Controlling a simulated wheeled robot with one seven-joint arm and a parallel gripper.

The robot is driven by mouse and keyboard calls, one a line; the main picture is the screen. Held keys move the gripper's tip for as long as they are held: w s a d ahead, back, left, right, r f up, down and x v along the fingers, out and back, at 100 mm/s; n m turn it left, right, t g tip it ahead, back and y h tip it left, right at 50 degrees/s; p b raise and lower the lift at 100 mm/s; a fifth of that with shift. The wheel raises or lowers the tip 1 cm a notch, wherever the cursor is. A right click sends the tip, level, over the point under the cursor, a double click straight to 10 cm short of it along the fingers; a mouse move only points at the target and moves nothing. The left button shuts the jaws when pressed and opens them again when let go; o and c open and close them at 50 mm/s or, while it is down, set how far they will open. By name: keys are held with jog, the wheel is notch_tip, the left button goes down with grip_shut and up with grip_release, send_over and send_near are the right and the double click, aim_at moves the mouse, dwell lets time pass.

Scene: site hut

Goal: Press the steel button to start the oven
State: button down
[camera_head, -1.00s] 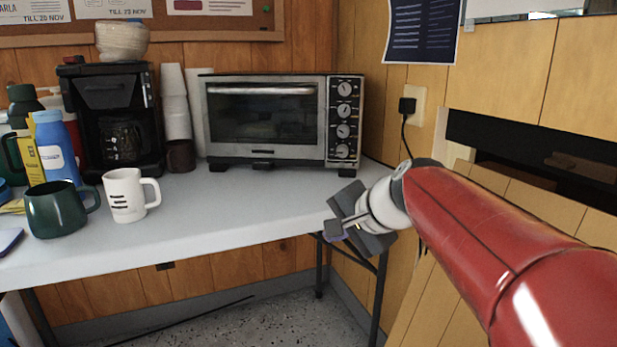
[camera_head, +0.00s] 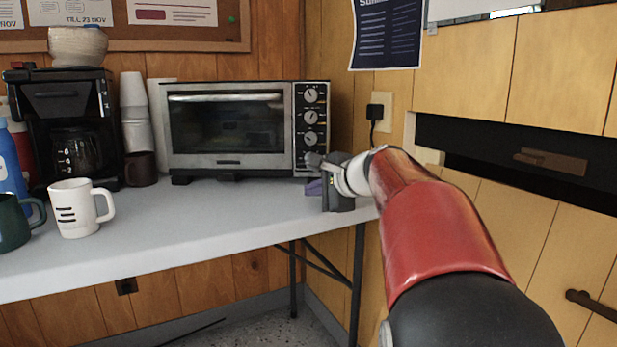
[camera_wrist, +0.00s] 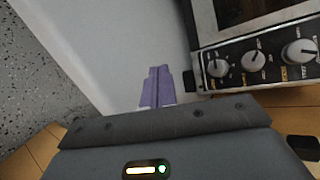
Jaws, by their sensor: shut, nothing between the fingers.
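The toaster oven (camera_head: 228,161) stands at the back right of the table, with a silver frame and a dark glass door. Its control panel (camera_head: 300,88) on the right side has a column of round knobs; it also shows in the wrist view (camera_wrist: 236,82). I cannot make out a separate steel button among the knobs. My gripper (camera_head: 313,187) is shut and empty, its purple fingertips just in front of and below the panel's lower end. In the wrist view the fingertips (camera_wrist: 158,75) are left of the panel, apart from it. My gripper hides the panel's bottom corner in the head view.
A white mug (camera_head: 72,210), a green mug (camera_head: 14,226), a coffee maker (camera_head: 70,100), a dark mug (camera_head: 141,169) and paper cups (camera_head: 136,110) stand to the left. A plugged socket (camera_head: 385,112) is on the right wall. The tabletop (camera_head: 210,215) before the oven is clear.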

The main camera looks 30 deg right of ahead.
aim_at(315, 175)
jog(key=w+d+p, duration=0.1)
jog(key=w, duration=0.1)
jog(key=w+d+p, duration=0.1)
jog(key=w, duration=0.1)
jog(key=w+d+p, duration=0.1)
jog(key=w, duration=0.1)
jog(key=shift+w+d, duration=0.1)
jog(key=shift+w, duration=0.05)
jog(key=shift+w+d, duration=0.4)
jog(key=shift+w, duration=0.4)
jog(key=shift+p, duration=0.3)
dwell(1.2)
jog(key=shift+w+d, duration=0.15)
jog(key=shift+w, duration=0.2)
jog(key=shift+w+d+p, duration=0.2)
jog(key=shift+w+p, duration=0.15)
jog(key=shift+p, duration=0.1)
dwell(0.6)
jog(key=shift+s, duration=0.15)
jog(key=shift+s+a+b, duration=0.4)
jog(key=shift+s+b, duration=0.05)
jog(key=shift+s, duration=0.15)
